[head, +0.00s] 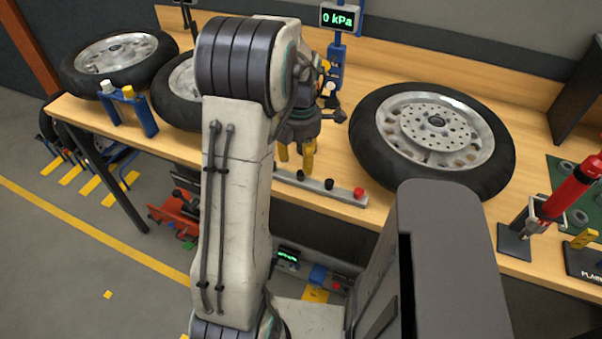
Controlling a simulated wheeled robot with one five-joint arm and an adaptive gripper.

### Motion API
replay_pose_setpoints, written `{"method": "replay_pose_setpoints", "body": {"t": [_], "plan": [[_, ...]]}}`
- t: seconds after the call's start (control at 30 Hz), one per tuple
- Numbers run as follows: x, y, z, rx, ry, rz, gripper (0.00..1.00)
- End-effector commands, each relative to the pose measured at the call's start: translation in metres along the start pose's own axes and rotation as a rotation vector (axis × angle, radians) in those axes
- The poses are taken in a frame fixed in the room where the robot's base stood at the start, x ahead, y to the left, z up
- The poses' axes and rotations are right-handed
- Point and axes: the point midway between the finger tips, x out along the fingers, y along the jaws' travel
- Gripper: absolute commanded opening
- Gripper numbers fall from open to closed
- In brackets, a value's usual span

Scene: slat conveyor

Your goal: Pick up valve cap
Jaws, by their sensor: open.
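My gripper (296,158) hangs over the front part of the wooden bench, its yellow fingertips apart and pointing down, with nothing seen between them. Just below it, a grey rail (345,192) lies along the bench's front edge. On the rail sit small caps: a red one (359,193) near the right end and a black one (329,184) left of it. Another dark one (301,175) is close below the fingertips. Which of these is the valve cap I cannot tell. My arm hides the rail's left end.
A large wheel (433,141) lies flat to the right of my gripper; other wheels (115,54) lie to the left. A blue stand with a 0 kPa display (341,18) rises behind. A red tool (569,188) stands at the right. Little bench is free around the rail.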

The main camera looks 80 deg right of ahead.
Motion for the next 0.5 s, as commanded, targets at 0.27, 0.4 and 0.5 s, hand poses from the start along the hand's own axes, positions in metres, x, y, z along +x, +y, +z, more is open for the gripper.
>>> {"method": "replay_pose_setpoints", "body": {"t": [0.27,0.4,0.5], "plan": [[0.030,-0.002,0.001,0.002,0.002,-0.003,0.51],[0.044,-0.001,0.001,0.002,0.002,-0.003,0.51],[0.049,-0.001,0.001,0.002,0.000,-0.001,0.51]]}}
